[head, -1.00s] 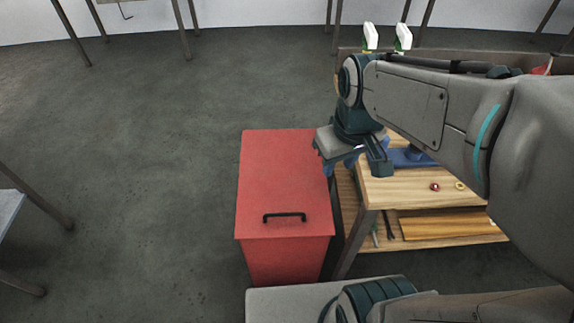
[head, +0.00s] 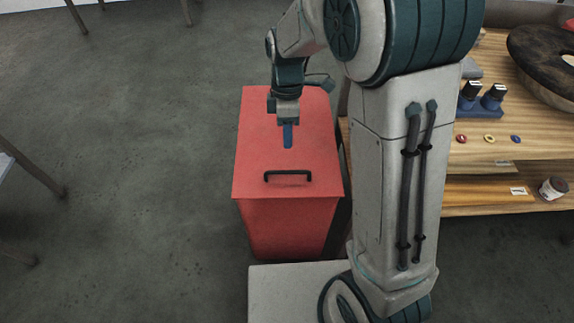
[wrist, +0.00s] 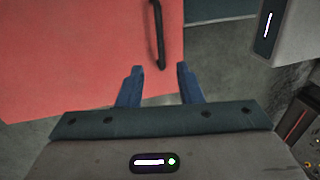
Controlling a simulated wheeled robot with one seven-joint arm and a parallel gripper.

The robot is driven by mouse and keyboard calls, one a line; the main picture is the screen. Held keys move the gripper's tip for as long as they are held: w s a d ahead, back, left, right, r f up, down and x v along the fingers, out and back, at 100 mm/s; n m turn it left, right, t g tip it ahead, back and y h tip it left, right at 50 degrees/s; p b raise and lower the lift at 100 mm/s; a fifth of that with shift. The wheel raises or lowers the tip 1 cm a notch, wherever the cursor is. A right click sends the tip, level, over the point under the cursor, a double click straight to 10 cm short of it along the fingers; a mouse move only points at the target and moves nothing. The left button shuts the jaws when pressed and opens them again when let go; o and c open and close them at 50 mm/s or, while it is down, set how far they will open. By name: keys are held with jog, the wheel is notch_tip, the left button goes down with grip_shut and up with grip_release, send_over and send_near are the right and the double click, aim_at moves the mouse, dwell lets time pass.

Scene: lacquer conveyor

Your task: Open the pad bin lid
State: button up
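The red pad bin (head: 285,222) stands on the floor in the middle of the head view, with its flat red lid (head: 258,150) shut. A black bar handle (head: 288,174) is fixed near the lid's front edge. My gripper (head: 288,146) is above the lid, just behind the handle in the head view. In the wrist view my gripper (wrist: 158,72) has its two blue fingers apart with nothing between them. The handle (wrist: 157,35) shows just beyond the fingertips, and the red lid (wrist: 70,50) fills the upper left. The exact height over the lid is unclear.
A wooden workbench (head: 480,150) stands close to the bin's right, with small coloured rings, dark bottles in a blue holder (head: 482,105), a jar (head: 552,188) and a large dark ring-shaped thing (head: 545,60). The floor left of the bin is open.

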aim_at(288, 171)
jog(key=f, duration=0.3)
jog(key=s+f+b, duration=0.1)
jog(key=f, duration=0.3)
jog(key=s+f, duration=0.1)
jog(key=f, duration=0.2)
jog(key=shift+f+b, duration=0.3)
jog(key=shift+f, duration=0.1)
jog(key=shift+a, duration=0.1)
grip_shut()
